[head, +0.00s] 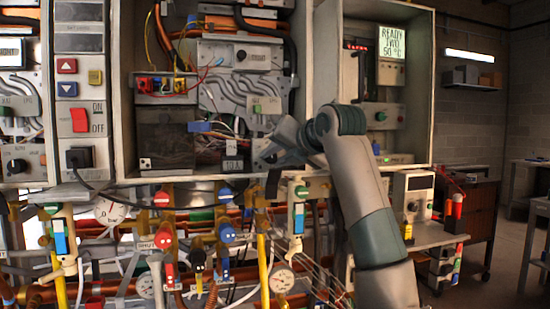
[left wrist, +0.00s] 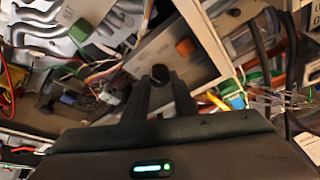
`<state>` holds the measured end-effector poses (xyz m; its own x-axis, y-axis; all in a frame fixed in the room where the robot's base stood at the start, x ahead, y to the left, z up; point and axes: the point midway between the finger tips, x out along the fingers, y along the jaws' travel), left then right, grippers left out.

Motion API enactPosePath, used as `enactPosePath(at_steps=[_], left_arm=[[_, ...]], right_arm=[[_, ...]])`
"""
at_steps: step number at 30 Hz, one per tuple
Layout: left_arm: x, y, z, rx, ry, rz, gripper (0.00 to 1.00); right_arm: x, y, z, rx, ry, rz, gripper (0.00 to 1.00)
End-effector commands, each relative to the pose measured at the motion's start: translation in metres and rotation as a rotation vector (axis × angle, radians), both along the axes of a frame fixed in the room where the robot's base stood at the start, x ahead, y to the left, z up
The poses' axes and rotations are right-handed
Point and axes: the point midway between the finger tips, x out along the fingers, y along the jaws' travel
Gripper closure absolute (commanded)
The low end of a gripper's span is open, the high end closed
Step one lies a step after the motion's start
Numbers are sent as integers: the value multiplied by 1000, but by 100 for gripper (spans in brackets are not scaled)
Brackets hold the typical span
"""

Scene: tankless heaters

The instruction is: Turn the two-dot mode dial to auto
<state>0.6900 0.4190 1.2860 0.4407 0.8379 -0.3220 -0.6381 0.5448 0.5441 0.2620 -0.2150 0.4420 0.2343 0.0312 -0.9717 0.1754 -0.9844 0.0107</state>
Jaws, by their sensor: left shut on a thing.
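My left gripper (head: 268,153) is at the lower right of the open middle heater cabinet (head: 304,100), in front of a grey control plate. In the left wrist view its fingers (left wrist: 160,82) are closed around a small black knob (left wrist: 160,72) on that plate (left wrist: 200,60). This knob seems to be the mode dial; its dots and markings are too small or covered to read. My right gripper is not in view.
A green switch (head: 257,108) sits just above the gripper, and an orange-red button (left wrist: 185,47) is close to the fingers in the wrist view. Loose wires, red and blue valves (head: 226,234) and pipes crowd the space below. The right cabinet's screen (head: 392,42) reads READY TWO 50 °C.

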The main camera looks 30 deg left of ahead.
Motion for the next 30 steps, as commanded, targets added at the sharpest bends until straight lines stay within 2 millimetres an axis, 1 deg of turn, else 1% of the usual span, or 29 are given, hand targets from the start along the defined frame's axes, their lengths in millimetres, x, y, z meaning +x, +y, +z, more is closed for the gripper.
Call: enactPosePath(at_steps=[6, 10, 25, 26, 27, 28, 30], left_arm=[[1, -1, 0, 89, 102, -2, 98], [2, -2, 0, 119, 137, -3, 98], [1, -2, 0, 140, 158, -2, 98], [2, -2, 0, 140, 158, -2, 73], [1, -2, 0, 140, 158, -2, 63], [1, -2, 0, 140, 158, -2, 57], [1, -2, 0, 139, 159, -2, 57]], right_arm=[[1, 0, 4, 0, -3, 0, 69], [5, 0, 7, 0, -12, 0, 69], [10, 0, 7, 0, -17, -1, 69], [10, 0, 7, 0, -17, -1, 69], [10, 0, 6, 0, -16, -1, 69], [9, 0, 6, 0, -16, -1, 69], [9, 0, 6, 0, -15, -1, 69]])
